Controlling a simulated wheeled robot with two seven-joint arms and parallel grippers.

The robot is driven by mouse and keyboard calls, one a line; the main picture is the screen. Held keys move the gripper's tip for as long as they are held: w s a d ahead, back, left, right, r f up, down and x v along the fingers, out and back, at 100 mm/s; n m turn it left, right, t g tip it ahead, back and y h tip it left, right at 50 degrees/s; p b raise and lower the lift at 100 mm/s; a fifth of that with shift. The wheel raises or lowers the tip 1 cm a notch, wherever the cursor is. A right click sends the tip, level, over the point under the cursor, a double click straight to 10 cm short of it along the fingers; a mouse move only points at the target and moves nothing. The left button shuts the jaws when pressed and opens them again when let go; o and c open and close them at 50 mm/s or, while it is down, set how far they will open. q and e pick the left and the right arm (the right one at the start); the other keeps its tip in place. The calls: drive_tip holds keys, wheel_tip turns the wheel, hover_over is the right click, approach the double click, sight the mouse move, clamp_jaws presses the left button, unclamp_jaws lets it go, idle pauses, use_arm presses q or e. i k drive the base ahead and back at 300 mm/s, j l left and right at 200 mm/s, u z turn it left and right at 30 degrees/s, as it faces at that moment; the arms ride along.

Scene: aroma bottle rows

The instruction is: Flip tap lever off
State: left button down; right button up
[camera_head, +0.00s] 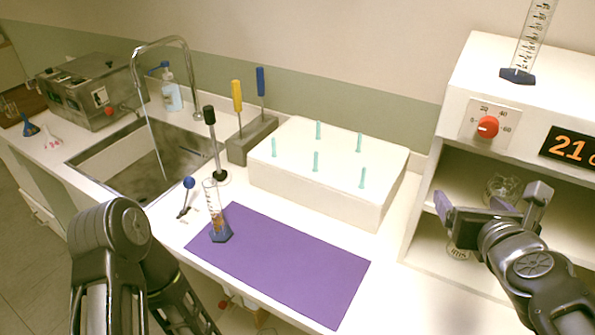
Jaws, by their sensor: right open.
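The curved metal tap (188,62) stands behind the sink (105,165), and a thin stream of water (150,130) falls from its spout into the basin. A small lever with a blue ball knob (188,183) stands tilted on the counter right of the sink, with small marks beside its foot. My right gripper (492,203) is open and empty in front of the white cabinet, far to the right of the lever. My left arm shows at the lower left, in front of the sink; its gripper is not in view.
A graduated cylinder (214,212) stands on the purple mat (290,262), close to the lever. A black-handled upright tool (213,135) stands behind the lever. A screwdriver block (252,140) and a white peg box (320,195) are behind the mat. The mat's right part is clear.

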sight(188, 181)
drive_tip(key=i+u, duration=0.1)
drive_tip(key=u, duration=0.75)
drive_tip(key=k+j, duration=0.1)
drive_tip(key=k, duration=0.4)
drive_tip(key=k+j, duration=0.1)
drive_tip(key=k, duration=0.35)
